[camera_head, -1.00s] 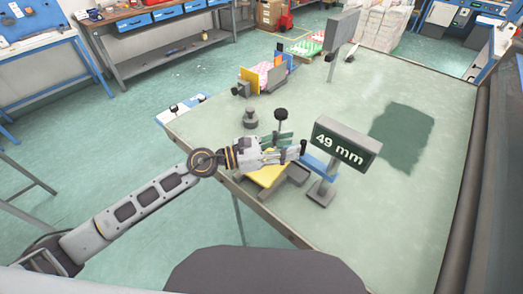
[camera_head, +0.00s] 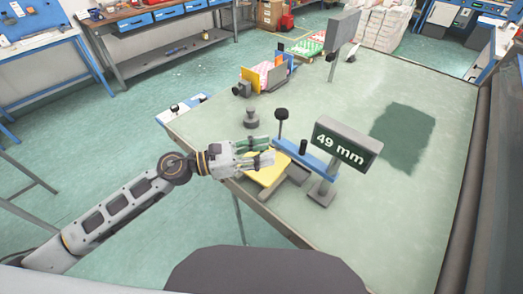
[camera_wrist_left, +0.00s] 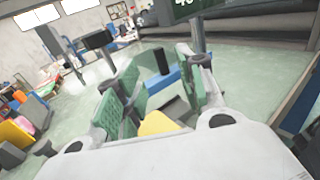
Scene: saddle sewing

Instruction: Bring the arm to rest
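My left gripper (camera_head: 262,151) is at the near left edge of the green table (camera_head: 330,225), above a yellow piece (camera_head: 268,172). Its green-padded fingers are apart with nothing between them; they also show spread in the left wrist view (camera_wrist_left: 160,100). A blue bar (camera_head: 306,156) with a black knob stands just beyond the fingertips, apart from them. The yellow piece also shows below the fingers in the left wrist view (camera_wrist_left: 158,123). My right gripper is in neither view.
A grey display (camera_head: 345,148) reading "49 mm" stands right of the blue bar. A grey weight-like piece (camera_head: 251,118) and a rack of coloured sheets (camera_head: 265,75) are farther back. A dark green patch (camera_head: 402,138) lies on the table's otherwise clear right side.

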